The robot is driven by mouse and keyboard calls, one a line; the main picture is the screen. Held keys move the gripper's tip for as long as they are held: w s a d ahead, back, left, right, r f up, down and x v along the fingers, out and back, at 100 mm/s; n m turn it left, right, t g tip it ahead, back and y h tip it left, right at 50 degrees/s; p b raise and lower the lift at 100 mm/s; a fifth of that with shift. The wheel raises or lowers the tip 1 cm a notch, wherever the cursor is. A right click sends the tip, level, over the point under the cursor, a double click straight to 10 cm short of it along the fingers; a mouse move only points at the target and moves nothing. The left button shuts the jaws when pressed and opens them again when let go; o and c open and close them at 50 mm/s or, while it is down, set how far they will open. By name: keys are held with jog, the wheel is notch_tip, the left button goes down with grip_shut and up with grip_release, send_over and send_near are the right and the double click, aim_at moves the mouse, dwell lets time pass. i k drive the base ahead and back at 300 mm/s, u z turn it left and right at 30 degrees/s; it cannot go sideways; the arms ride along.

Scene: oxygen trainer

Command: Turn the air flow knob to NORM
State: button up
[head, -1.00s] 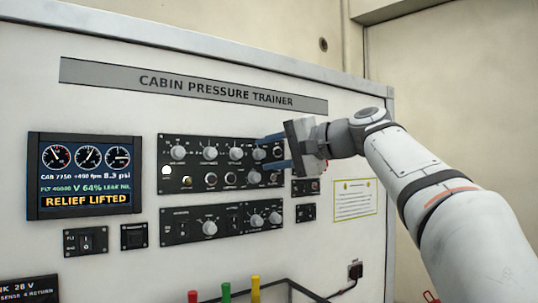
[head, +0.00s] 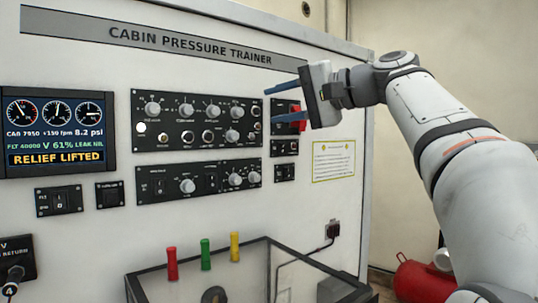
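The upper control panel (head: 197,122) on the trainer face carries two rows of grey knobs and small round fittings. One larger knob (head: 232,136) sits low on its right side. No knob shows between the fingers.
The display (head: 56,130) reads RELIEF LIFTED. A small panel with a red part (head: 298,122) lies behind my gripper. A dark-framed bin (head: 200,262) below has red, green and yellow handles at its back edge.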

aim_at(187, 186)
jog(key=k, duration=1)
